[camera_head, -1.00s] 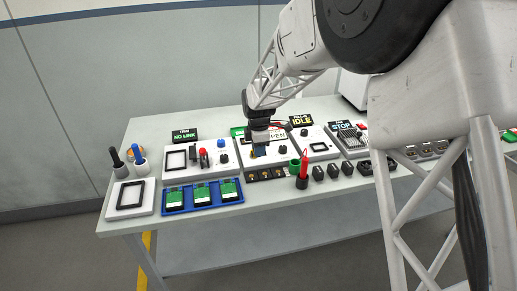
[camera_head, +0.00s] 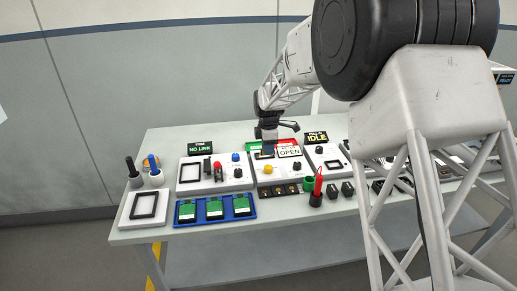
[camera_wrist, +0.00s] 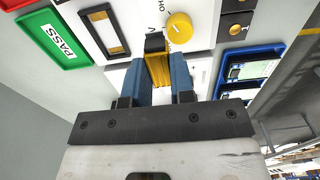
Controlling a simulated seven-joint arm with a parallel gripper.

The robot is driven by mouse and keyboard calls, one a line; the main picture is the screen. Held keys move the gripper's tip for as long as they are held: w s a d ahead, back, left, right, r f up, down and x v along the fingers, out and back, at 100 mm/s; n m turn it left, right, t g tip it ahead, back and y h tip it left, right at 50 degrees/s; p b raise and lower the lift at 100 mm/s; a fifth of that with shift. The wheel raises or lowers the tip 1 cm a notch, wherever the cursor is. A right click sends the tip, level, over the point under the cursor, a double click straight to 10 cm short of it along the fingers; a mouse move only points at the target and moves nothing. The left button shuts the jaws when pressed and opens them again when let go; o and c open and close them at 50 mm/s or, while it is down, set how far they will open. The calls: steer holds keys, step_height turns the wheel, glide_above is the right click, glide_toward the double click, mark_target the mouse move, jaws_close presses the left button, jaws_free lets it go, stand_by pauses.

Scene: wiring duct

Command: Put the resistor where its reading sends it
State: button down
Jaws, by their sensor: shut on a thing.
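My gripper (camera_wrist: 160,80) has blue fingers, shut on a yellow ribbed piece with a dark end, apparently the resistor (camera_wrist: 158,68). In the head view my gripper (camera_head: 268,147) is over the back of the meter panel (camera_head: 262,180); the held piece cannot be made out there. The panel has a yellow knob (camera_head: 268,169), also seen in the wrist view (camera_wrist: 179,27), and a dark-framed slot (camera_wrist: 105,30). The sign behind it reads OPEN (camera_head: 289,152). A green PASS tray (camera_wrist: 50,40) lies behind the panel, beside a red tray (camera_head: 286,143).
Left of the meter is a panel with a NO LINK display (camera_head: 201,147). A blue tray (camera_head: 215,220) holds several green-and-black modules. A dark strip with small parts (camera_head: 278,190) and a red-handled tool in a holder (camera_head: 318,184) stand in front. An IDLE display (camera_head: 317,137) is right.

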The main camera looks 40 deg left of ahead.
steer(key=r, duration=0.1)
glide_above(258, 147)
steer(key=shift+d+r, duration=0.1)
steer(key=shift+r, duration=0.05)
stand_by(0.5)
stand_by(0.4)
steer(key=shift+f, duration=3.1)
steer(key=shift+f, duration=1.9)
steer(key=shift+f, duration=0.15)
steer(key=c, duration=1)
jaws_free()
